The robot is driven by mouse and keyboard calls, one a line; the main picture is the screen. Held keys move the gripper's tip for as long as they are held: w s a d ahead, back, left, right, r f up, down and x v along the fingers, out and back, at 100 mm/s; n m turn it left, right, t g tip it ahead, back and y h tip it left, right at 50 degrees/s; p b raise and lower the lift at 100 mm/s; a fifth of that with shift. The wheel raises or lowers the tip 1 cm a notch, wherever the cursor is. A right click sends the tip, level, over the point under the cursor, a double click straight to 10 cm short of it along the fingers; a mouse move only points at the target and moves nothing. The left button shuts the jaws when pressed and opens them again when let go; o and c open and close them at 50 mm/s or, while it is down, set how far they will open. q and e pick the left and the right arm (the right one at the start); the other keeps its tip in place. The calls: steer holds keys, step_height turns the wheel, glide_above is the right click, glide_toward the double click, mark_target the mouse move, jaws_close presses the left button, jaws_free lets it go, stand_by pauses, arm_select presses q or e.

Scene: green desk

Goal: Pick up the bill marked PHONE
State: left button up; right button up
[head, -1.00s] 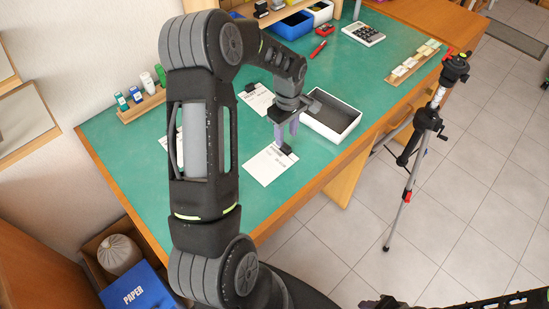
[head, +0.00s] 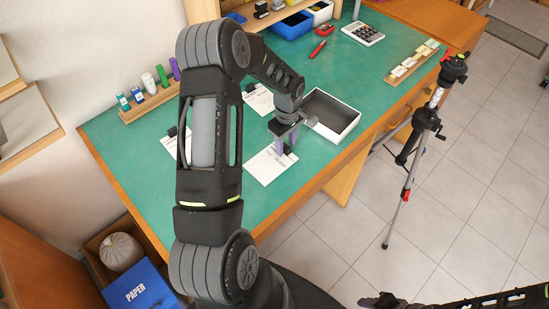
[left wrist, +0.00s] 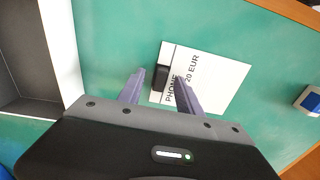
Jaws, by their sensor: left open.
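The bill marked PHONE (left wrist: 218,82) is a white sheet reading 20 EUR, lying flat on the green desk with a black clip (left wrist: 161,78) on one edge. It also shows in the head view (head: 268,168), partly behind my left gripper (head: 286,150). In the left wrist view my left gripper (left wrist: 159,77) is open, its two purple fingers appearing on either side of the clip. I cannot tell whether they touch it. A dark part of my right arm (head: 470,302) shows at the bottom right, its jaws unclear.
A white-walled tray (head: 352,130) stands close to the right of my left gripper. Two other white bills lie on the desk, one behind (head: 256,97) and one at left (head: 168,143). A tripod (head: 408,185) stands off the desk's right edge.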

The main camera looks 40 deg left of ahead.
arm_select(q)
steer(key=shift+c, duration=0.3)
jaws_close()
stand_by(0.4)
step_height(320, 180, up, 10)
steer(key=b, duration=0.2)
stand_by(0.7)
